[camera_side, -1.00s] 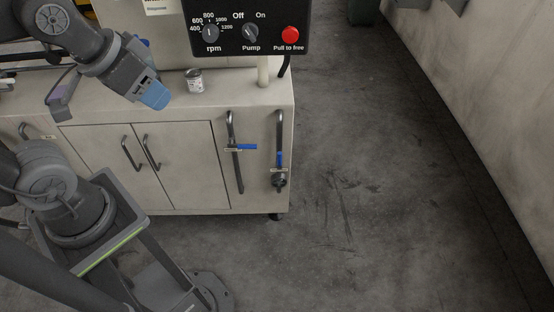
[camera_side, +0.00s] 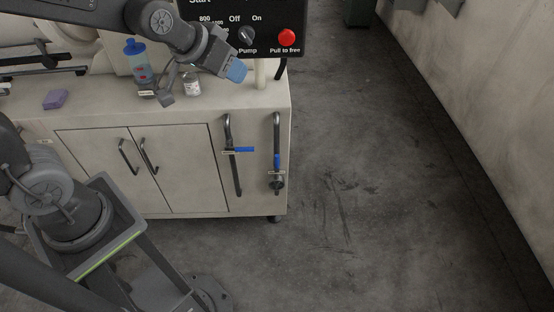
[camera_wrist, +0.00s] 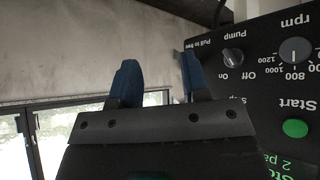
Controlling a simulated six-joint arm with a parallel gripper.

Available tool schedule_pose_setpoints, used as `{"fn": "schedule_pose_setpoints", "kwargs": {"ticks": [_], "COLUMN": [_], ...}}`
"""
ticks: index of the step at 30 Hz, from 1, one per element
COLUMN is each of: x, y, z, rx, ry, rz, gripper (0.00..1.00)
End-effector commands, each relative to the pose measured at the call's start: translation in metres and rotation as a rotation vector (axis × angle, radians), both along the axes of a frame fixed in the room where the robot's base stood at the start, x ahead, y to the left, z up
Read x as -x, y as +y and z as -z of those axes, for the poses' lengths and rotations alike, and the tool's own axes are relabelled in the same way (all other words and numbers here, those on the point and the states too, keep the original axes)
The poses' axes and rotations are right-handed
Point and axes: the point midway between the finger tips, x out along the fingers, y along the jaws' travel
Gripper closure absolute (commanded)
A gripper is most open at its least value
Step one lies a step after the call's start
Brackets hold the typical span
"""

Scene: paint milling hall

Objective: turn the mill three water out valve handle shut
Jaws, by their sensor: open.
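Two dark pipes with blue valve handles run down the right end of the cabinet front in the side view. The left valve handle (camera_side: 243,150) lies level, across its pipe. The right valve handle (camera_side: 277,161) points along its pipe. Each has a small tag too small to read, so I cannot tell which is mill three water out. My gripper (camera_side: 236,71) is above the worktop, in front of the control panel and well above both handles. In the wrist view, its blue fingers (camera_wrist: 157,80) are apart with nothing between them. No valve shows there.
The control panel (camera_side: 262,38) with a red button (camera_side: 286,37) is close behind my gripper. A small labelled jar (camera_side: 192,88), a blue-capped bottle (camera_side: 137,67) and a purple block (camera_side: 55,99) stand on the worktop (camera_side: 110,108). The floor right of the cabinet is clear.

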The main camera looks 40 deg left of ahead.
Motion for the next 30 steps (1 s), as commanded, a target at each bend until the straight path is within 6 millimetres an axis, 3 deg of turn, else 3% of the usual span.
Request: {"fn": "schedule_pose_setpoints", "kwargs": {"ticks": [1, 6, 11, 15, 19, 23, 30], "x": [-0.020, -0.083, -0.131, -0.160, -0.175, -0.178, -0.148], "y": [-0.002, -0.006, -0.008, -0.007, -0.005, -0.002, 0.006], "z": [0.013, 0.052, 0.101, 0.151, 0.203, 0.257, 0.355], "rx": [0.008, 0.029, 0.036, 0.030, 0.015, -0.008, -0.073], "ry": [-0.016, -0.120, -0.220, -0.306, -0.389, -0.470, -0.626], "rz": [-0.007, -0.047, -0.087, -0.123, -0.155, -0.181, -0.210], "gripper": [0.58, 0.58, 0.58, 0.58, 0.58, 0.58, 0.58]}}
